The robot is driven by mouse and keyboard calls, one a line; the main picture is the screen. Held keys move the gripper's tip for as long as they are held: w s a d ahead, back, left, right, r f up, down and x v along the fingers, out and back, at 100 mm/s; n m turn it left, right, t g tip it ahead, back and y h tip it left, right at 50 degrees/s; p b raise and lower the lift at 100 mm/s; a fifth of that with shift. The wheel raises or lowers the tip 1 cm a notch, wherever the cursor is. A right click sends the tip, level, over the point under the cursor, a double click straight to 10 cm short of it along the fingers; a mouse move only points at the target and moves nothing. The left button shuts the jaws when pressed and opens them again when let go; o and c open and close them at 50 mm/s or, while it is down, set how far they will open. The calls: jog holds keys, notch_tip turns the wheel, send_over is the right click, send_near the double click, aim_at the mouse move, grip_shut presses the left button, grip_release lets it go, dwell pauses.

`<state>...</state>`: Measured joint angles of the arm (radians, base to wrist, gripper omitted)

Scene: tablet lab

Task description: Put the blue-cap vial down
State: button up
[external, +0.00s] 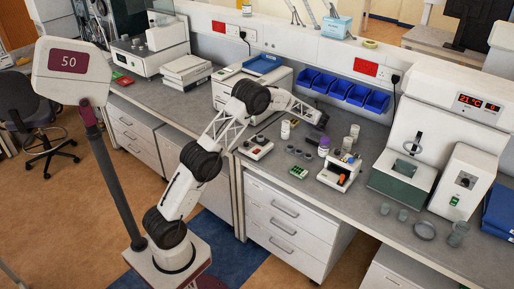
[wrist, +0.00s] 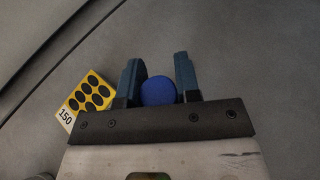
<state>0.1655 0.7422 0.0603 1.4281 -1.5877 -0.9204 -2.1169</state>
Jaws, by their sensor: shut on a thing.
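In the wrist view, the blue cap of the vial (wrist: 158,92) sits between the two fingers of my gripper (wrist: 159,62). The gripper is shut on the vial. The vial's body is hidden below the cap, so I cannot tell whether its base touches the bench. In the external view, my gripper (external: 319,120) is over the grey bench (external: 255,178), behind the small containers. The held vial is too small to make out there.
A yellow block (wrist: 90,95) with black round spots and "150" lies left of the fingers. Blue bins (external: 342,90) line the wall. Bench right of the fingers is clear.

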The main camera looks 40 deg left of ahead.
jog(key=shift+f, duration=0.1)
jog(key=o, duration=0.9)
jog(key=v, duration=1.2)
jog(key=shift+r, duration=0.25)
dwell(0.4)
